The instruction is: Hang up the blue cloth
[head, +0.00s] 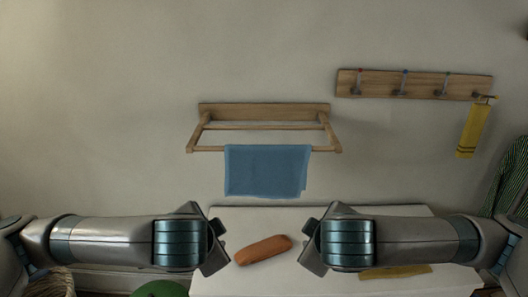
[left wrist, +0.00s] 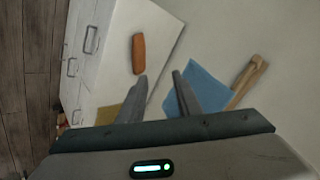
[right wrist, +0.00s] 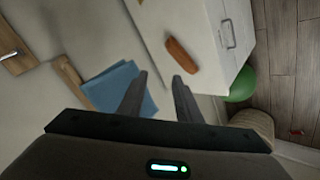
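The blue cloth (head: 266,172) hangs over the front bar of a wooden wall rack (head: 262,111), draped down below it. The cloth also shows in the left wrist view (left wrist: 204,86) and the right wrist view (right wrist: 112,86). My left gripper (head: 222,248) is in front of the white cabinet, below and left of the cloth. Its two fingers are apart with nothing between them in the left wrist view (left wrist: 160,82). My right gripper (head: 308,248) is below and right of the cloth. Its fingers are apart and empty in the right wrist view (right wrist: 159,82). Neither gripper touches the cloth.
A white cabinet (head: 330,217) stands below the rack, with an orange-brown roll (head: 263,250) and a yellow cloth (head: 395,272) on top. A hook board (head: 420,84) holds a yellow towel (head: 474,128). A green round object (head: 160,289) is at lower left.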

